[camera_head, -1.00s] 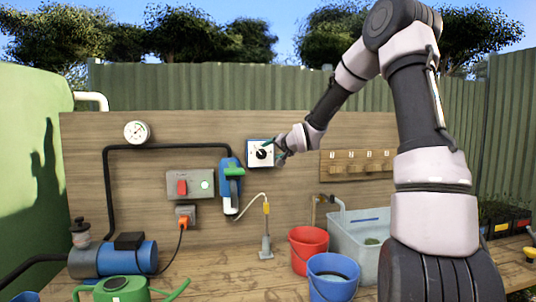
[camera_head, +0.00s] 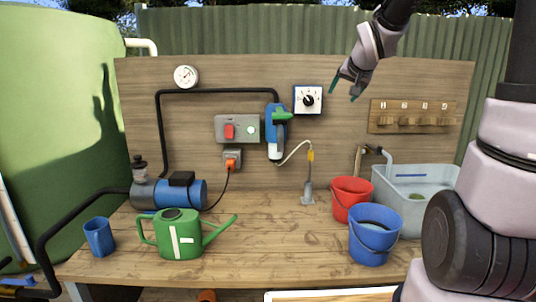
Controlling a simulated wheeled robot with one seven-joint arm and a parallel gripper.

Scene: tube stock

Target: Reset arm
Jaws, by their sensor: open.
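My gripper (camera_head: 345,86) is at the upper right of the head view. Its two green fingers are apart with nothing between them, pointing down and a little left. It hangs to the right of the white dial switch (camera_head: 308,100), which has a black knob and is fixed to the wooden back panel (camera_head: 200,110). A gap shows between the fingers and the dial. My arm rises from the gripper out of the top of the picture, and its lower links fill the right edge.
On the wooden bench (camera_head: 230,250) stand a green watering can (camera_head: 178,236), blue mug (camera_head: 99,237), pump (camera_head: 170,193), red bucket (camera_head: 351,200), blue bucket (camera_head: 374,236) and grey tub (camera_head: 408,184). A hook rack (camera_head: 411,116) hangs right of my gripper. The bench front middle is clear.

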